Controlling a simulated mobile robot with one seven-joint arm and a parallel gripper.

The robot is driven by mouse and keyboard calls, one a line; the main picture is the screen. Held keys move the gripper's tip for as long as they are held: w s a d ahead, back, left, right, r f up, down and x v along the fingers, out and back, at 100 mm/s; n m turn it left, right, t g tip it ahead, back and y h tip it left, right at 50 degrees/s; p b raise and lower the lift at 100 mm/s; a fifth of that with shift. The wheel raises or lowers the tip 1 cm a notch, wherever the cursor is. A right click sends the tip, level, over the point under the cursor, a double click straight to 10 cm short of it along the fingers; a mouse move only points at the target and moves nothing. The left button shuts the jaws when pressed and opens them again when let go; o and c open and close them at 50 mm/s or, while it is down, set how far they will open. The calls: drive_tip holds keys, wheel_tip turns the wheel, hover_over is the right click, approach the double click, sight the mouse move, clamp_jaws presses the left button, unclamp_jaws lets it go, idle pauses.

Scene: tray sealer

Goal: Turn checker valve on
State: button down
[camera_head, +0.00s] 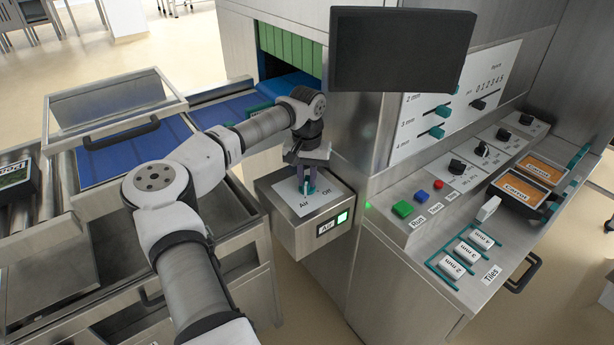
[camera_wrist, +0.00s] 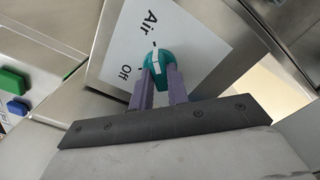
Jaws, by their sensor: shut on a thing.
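The valve knob (camera_wrist: 165,72) is teal with a white line, on a white plate (camera_wrist: 195,45) printed "Air" and "Off" in the wrist view. Its white line points roughly toward the tick by "Air". In the head view the plate tops a metal box (camera_head: 290,232) with a lit green lamp (camera_head: 342,217) beside a small "Air" label. My gripper (camera_wrist: 161,84) has its two purple fingers around the knob and is shut on it. In the head view my gripper (camera_head: 307,181) comes down on the knob from above and hides most of it.
Right of the box is a control console with a green button (camera_head: 402,208), a blue button (camera_head: 421,196) and several black knobs. A black monitor (camera_head: 400,50) hangs above. A blue conveyor (camera_head: 135,155) runs behind my arm at left. Carrot packs (camera_head: 541,168) lie at far right.

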sight(307, 180)
drive_tip(key=shift+r, duration=0.1)
drive_tip(key=c, duration=1.4)
unclamp_jaws()
drive_tip(key=shift+o, duration=0.2)
wheel_tip(307, 180, up, 14)
drive_tip(key=b, duration=0.1)
drive_tip(key=shift+b, duration=0.35)
